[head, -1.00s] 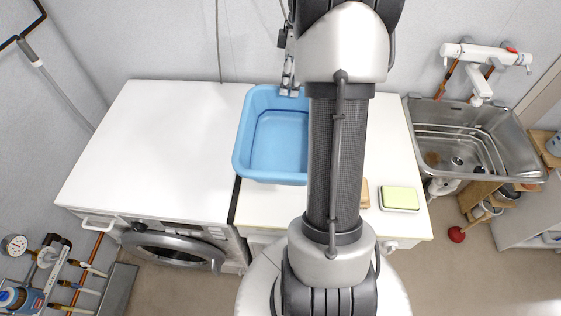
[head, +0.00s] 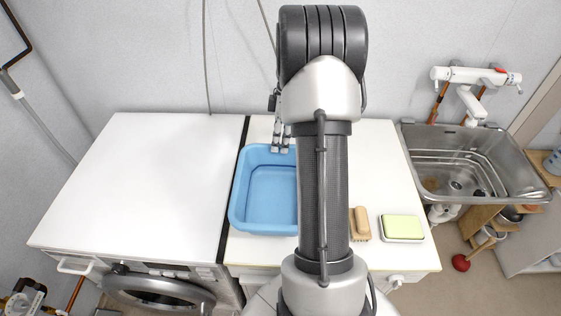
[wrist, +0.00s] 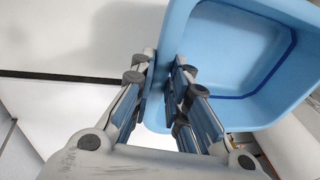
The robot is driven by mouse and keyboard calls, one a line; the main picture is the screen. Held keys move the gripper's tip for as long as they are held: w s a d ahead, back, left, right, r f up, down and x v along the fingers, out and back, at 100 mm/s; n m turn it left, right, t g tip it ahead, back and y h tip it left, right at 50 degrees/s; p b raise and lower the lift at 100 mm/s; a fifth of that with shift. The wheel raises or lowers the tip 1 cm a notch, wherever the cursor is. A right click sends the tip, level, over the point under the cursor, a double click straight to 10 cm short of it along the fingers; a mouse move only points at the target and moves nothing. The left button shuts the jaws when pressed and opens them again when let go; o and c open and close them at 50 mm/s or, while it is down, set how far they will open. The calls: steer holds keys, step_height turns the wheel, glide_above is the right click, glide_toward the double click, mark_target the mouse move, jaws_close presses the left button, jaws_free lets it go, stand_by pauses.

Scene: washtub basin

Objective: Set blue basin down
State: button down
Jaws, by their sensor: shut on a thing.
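The blue basin (head: 268,195) is upright over the left part of the white counter (head: 392,170), just right of the dark gap beside the washing machine. My arm hides its right side. I cannot tell for sure whether its base touches the counter. My gripper (head: 281,149) is at the basin's back rim. In the wrist view, my gripper (wrist: 162,80) is shut on the wall of the basin (wrist: 225,50), with one finger on each side of it.
A washing machine with a clear white top (head: 150,180) stands at left. A wooden brush (head: 360,223) and a yellow-green sponge on a white dish (head: 402,227) lie on the counter right of my arm. A metal sink (head: 460,165) with a white tap is at far right.

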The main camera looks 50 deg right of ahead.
mark_target(281, 157)
steer(key=shift+d+b+x, duration=0.25)
steer(key=shift+x, duration=0.8)
steer(key=shift+d+b+x, duration=0.25)
steer(key=shift+x, duration=0.85)
steer(key=shift+d+b+x, duration=0.2)
steer(key=shift+b+x, duration=0.05)
steer(key=shift+x, duration=0.8)
steer(key=shift+f, duration=0.25)
steer(key=shift+f, duration=0.15)
steer(key=c, duration=1.6)
jaws_free()
steer(key=shift+o, duration=0.2)
